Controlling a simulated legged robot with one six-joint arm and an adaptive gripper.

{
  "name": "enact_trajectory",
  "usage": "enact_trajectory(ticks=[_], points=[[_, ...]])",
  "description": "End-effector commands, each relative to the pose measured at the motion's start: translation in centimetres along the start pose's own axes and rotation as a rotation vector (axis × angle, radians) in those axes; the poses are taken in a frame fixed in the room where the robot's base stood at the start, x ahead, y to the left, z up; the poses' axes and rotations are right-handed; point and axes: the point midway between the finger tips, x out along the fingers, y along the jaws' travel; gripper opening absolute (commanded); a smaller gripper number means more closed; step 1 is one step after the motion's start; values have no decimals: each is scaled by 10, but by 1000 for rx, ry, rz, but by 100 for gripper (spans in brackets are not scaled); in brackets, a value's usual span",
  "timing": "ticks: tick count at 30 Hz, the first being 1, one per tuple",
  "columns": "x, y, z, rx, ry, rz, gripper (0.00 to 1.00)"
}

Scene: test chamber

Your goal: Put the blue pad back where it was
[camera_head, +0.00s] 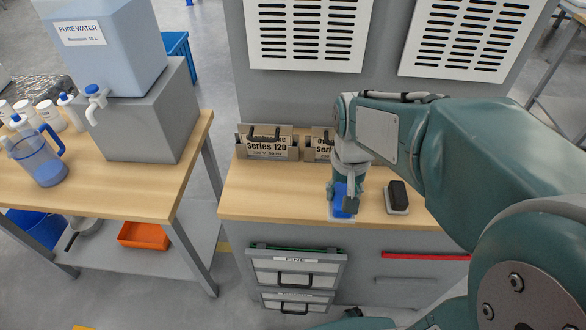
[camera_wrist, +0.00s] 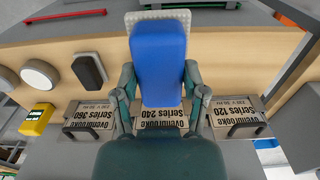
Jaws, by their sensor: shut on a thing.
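The blue pad (camera_head: 346,204) stands at the front edge of the wooden bench top, in my gripper (camera_head: 341,198). In the wrist view the blue pad (camera_wrist: 158,60) is a long rounded block between the two fingers of my gripper (camera_wrist: 158,78), which are shut on it from both sides. A pale dotted plate (camera_wrist: 150,15) shows past its far end; I cannot tell whether it is joined to the pad. My gripper hides part of the pad in the head view.
A black pad on a pale base (camera_head: 397,196) lies to the right. Labelled boxes, including Series 120 (camera_head: 267,147), stand at the back of the bench top (camera_head: 250,200). Drawers (camera_head: 296,270) are below its front. A side table at left bears a water tank (camera_head: 105,50) and a jug (camera_head: 38,160).

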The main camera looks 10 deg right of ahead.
Motion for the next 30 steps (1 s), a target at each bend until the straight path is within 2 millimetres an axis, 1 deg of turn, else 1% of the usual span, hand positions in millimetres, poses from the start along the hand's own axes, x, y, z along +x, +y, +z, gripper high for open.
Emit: enact_trajectory(ticks=[2,5,17,18,25,27,30], points=[[1,-1,-2,-1,0,0,18],[7,-8,-11,-2,-2,0,18],[40,-52,-70,-3,-3,1,18],[44,-56,-76,-2,-3,1,18],[81,-73,-99,-2,-3,1,18],[88,-77,-104,-1,-3,1,18],[93,-80,-108,0,0,0,18]])
